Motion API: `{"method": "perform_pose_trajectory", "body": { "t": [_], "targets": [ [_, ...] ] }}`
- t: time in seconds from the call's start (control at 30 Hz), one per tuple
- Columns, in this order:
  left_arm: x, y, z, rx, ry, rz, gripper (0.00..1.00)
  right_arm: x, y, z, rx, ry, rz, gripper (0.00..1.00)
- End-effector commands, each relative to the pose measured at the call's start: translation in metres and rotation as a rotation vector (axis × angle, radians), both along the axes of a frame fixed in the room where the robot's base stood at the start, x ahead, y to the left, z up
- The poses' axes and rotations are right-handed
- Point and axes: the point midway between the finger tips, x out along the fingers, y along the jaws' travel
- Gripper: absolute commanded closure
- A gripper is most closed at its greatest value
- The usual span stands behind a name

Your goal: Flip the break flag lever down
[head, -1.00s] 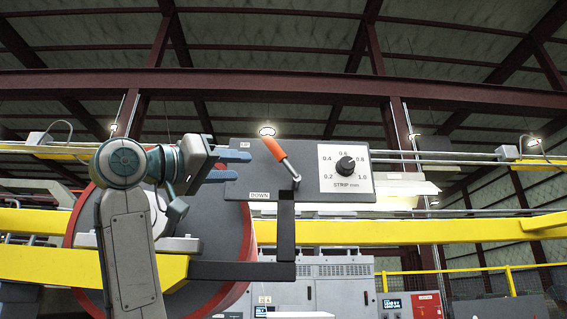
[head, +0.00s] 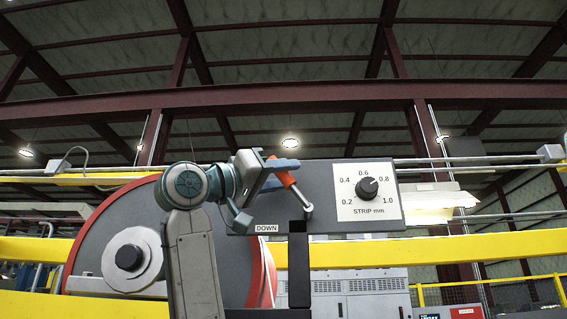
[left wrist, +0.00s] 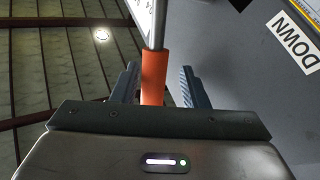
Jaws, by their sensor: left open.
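The break flag lever (head: 286,181) has an orange grip and a metal shank. It is tilted up and to the left from its pivot on the grey panel (head: 325,215). My left gripper (head: 282,171) is open at the orange grip. In the left wrist view the orange grip (left wrist: 153,78) stands between the two spread fingers, with a gap visible on each side. The DOWN label (head: 266,228) is below the lever and also shows in the left wrist view (left wrist: 293,39). The UP label is hidden behind my gripper. My right gripper is not in view.
A strip thickness dial (head: 367,188) on a white plate is right of the lever. A dark post (head: 299,265) stands below the panel. A large grey reel (head: 125,225) with a red rim is behind my left arm. Yellow rails (head: 440,251) cross behind.

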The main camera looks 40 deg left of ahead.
Motion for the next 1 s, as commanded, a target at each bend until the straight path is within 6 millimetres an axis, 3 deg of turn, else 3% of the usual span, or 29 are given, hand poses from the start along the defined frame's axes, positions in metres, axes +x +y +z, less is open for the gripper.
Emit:
{"method": "perform_pose_trajectory", "body": {
  "t": [0.07, 0.17, 0.37, 0.5, 0.6, 1.0],
  "targets": [
    [0.004, -0.002, 0.003, 0.0, -0.001, 0.0, 0.6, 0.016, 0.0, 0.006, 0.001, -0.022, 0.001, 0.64],
    [0.006, -0.002, 0.003, 0.0, -0.001, 0.001, 0.6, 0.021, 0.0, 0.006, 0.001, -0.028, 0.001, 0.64],
    [0.006, -0.003, 0.002, 0.0, -0.001, 0.001, 0.6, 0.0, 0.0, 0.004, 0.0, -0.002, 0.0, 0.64],
    [0.006, -0.003, 0.002, 0.0, -0.001, 0.001, 0.83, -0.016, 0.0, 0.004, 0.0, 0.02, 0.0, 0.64],
    [0.006, -0.002, 0.002, 0.0, -0.001, 0.001, 1.0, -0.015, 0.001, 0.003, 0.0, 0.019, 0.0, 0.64],
    [0.005, -0.002, 0.001, -0.003, -0.002, 0.0, 1.0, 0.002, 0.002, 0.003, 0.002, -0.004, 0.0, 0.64]
  ]
}}
